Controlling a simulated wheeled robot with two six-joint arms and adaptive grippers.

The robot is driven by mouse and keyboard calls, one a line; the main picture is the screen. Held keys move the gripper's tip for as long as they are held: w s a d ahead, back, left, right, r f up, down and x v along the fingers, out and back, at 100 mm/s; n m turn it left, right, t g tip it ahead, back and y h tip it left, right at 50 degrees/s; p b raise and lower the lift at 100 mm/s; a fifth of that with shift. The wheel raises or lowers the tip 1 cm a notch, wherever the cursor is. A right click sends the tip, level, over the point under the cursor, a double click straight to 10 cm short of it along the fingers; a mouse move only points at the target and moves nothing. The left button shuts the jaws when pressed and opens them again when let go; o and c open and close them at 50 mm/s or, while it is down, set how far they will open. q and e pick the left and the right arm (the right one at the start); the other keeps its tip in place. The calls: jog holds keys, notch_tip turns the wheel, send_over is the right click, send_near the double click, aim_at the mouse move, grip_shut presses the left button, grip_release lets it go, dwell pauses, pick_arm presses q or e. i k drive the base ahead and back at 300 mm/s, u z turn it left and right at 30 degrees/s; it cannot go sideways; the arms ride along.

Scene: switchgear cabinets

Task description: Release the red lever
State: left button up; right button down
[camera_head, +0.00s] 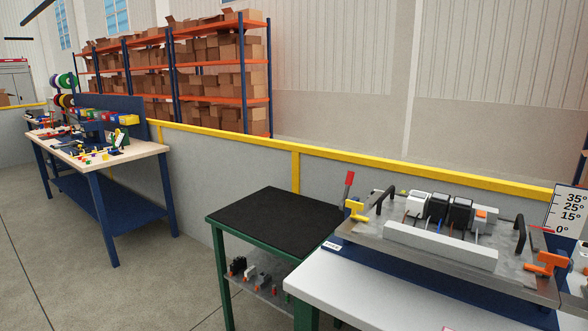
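A lever with a red grip (350,178) stands nearly upright at the left end of a grey metal fixture (440,249) on the right. A yellow part (355,209) sits just below and beside it. An orange clamp-like part (545,263) is at the fixture's right end. Black and white blocks (439,207) stand in a row on the fixture behind a light bar, with a black handle on either side. Neither of my grippers shows in this view.
The fixture rests on a white-topped table (370,292). A green cart (272,222) with an empty black top stands left of it, small parts on its lower shelf. An angle scale board (568,209) is at right. A yellow-topped wall (230,138) runs behind. Floor is clear at left.

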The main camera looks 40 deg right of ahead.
aim_at(349, 179)
jog(key=u, duration=0.15)
jog(key=i, duration=1.75)
jog(key=z, duration=0.35)
jog(key=i, duration=0.95)
jog(key=z, duration=1.55)
jog(key=i, duration=0.85)
jog(key=z, duration=0.7)
